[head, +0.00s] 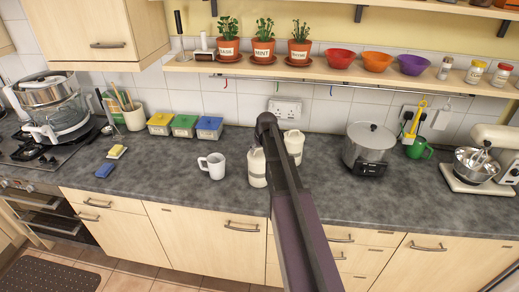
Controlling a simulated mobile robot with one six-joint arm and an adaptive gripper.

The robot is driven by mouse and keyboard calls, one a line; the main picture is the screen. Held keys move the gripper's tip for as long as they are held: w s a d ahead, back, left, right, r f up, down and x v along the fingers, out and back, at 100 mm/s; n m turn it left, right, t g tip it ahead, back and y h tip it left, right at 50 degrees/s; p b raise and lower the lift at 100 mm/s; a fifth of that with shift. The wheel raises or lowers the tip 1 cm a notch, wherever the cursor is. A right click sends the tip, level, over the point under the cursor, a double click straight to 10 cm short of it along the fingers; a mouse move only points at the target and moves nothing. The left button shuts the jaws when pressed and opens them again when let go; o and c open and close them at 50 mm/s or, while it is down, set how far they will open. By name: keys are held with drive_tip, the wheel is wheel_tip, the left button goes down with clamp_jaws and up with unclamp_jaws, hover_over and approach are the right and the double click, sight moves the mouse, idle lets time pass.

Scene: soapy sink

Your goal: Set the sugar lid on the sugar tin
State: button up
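Two cream-white canisters stand on the grey worktop near the middle of the head view, one nearer (257,170) and one further back to the right (294,147). I cannot read a label on either, so I cannot tell which is the sugar tin. Both are partly covered by my dark arm, which crosses the picture from the bottom edge up to about wall-socket height. I cannot make out the sugar lid as a separate thing. My gripper does not show; the arm's far part is hidden behind the nearer link.
A white mug (213,166) stands left of the canisters. Yellow (160,124), green (184,126) and blue (208,128) boxes stand by the wall. A lidded silver pot (369,147) stands to the right. A shelf (350,72) overhangs the worktop. The front left worktop is mostly clear.

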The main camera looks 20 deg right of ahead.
drive_tip(key=shift+o, duration=1.4)
